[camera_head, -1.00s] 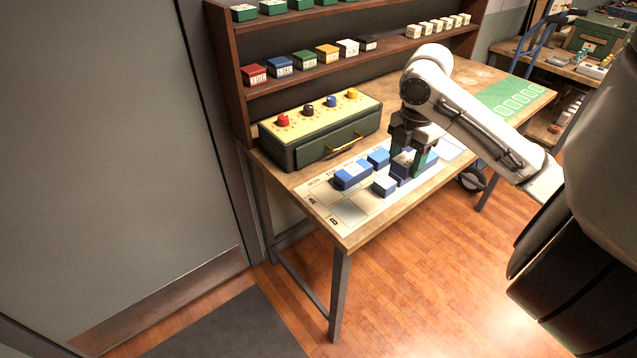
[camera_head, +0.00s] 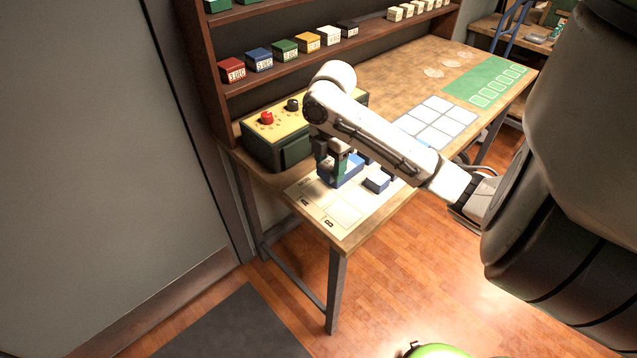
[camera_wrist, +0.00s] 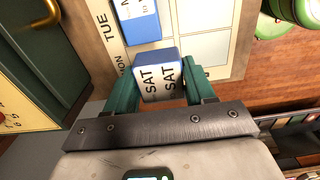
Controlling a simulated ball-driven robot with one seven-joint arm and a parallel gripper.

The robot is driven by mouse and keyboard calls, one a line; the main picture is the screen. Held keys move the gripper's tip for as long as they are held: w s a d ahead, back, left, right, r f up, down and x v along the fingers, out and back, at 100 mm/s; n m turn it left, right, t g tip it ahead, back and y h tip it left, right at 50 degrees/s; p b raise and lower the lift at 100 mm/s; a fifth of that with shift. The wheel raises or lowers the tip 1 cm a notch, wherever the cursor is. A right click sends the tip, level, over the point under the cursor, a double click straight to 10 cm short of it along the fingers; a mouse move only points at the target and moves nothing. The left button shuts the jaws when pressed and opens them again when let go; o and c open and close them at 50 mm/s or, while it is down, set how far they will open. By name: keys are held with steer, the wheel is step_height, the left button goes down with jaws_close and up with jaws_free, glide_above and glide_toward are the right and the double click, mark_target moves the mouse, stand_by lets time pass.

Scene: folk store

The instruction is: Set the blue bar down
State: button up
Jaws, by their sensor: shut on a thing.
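My gripper (camera_wrist: 160,84) is shut on a blue bar (camera_wrist: 158,74), whose pale face reads SAT twice. The bar sits between the two green fingers. In the head view my gripper (camera_head: 332,168) is low over the near left part of the weekday chart (camera_head: 318,204). In the wrist view another blue piece (camera_wrist: 142,20) lies on the chart (camera_wrist: 212,48) by the TUE label, just beyond the held bar. Whether the held bar touches the chart or that piece I cannot tell. My arm hides part of the chart.
Chart cells toward the table's near left corner are bare. A shelf (camera_head: 300,70) holds coloured blocks.

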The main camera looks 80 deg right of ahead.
mark_target(322, 165)
steer(key=shift+w+a+f, duration=0.15)
steer(key=shift+w+f, duration=0.35)
steer(key=shift+f, duration=0.15)
steer(key=shift+w+a+f, duration=0.15)
steer(key=shift+w+f, duration=0.3)
steer(key=shift+f, duration=0.15)
steer(key=f, duration=0.1)
steer(key=f+b, duration=0.1)
steer(key=f, duration=0.1)
steer(key=shift+w+a, duration=0.2)
steer(key=shift+w, duration=0.15)
steer(key=shift+f, duration=0.45)
steer(key=shift+f, duration=0.2)
steer(key=o, duration=1)
steer(key=shift+r, duration=0.1)
